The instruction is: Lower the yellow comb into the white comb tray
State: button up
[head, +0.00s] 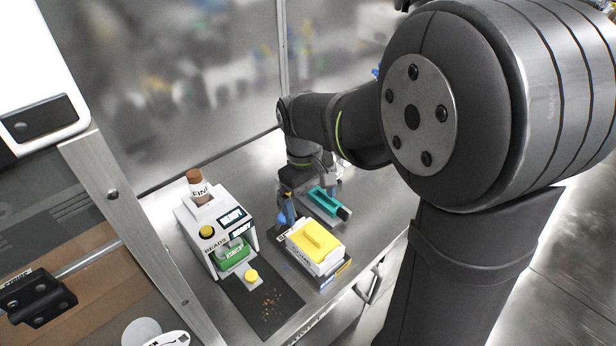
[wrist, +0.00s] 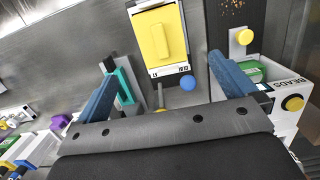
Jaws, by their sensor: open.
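The yellow comb (head: 315,238), a flat yellow block with a raised grip bar, sits level in the white comb tray (head: 330,264) near the table's front edge. In the wrist view the yellow comb (wrist: 160,42) lies ahead of my gripper, with the tray's white rim (wrist: 168,71) showing at its near end. How deep the comb sits is hard to tell. My gripper (wrist: 166,86) is open and empty, its blue fingers wide apart. In the head view my gripper (head: 309,205) is behind the tray, apart from the comb.
A teal piece (head: 324,202) lies behind the tray. A blue ball (wrist: 187,83) is beside the tray's near end. A white bead machine (head: 207,222) with a yellow button stands left, by a dark mat (head: 262,305) with brown crumbs and a yellow knob. Bare metal table lies behind.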

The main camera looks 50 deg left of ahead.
notch_tip(320, 180, up, 7)
send_over(315, 235)
jog(key=a, duration=0.3)
jog(key=shift+d+f, duration=0.2)
jog(key=shift+f, duration=0.15)
jog(key=d+f, duration=0.1)
jog(key=f, duration=1)
jog(key=d+f, duration=0.1)
jog(key=f, duration=0.5)
jog(key=shift+d, duration=0.3)
jog(key=shift+r, duration=0.2)
notch_tip(315, 235, up, 17)
jog(key=a, duration=0.3)
jog(key=d+f, duration=0.1)
jog(key=f, duration=0.4)
jog(key=d+f, duration=0.1)
jog(key=f, duration=0.5)
jog(key=d+f, duration=0.1)
jog(key=f, duration=0.4)
jog(key=shift+f, duration=0.4)
jog(key=shift+r, duration=3.5)
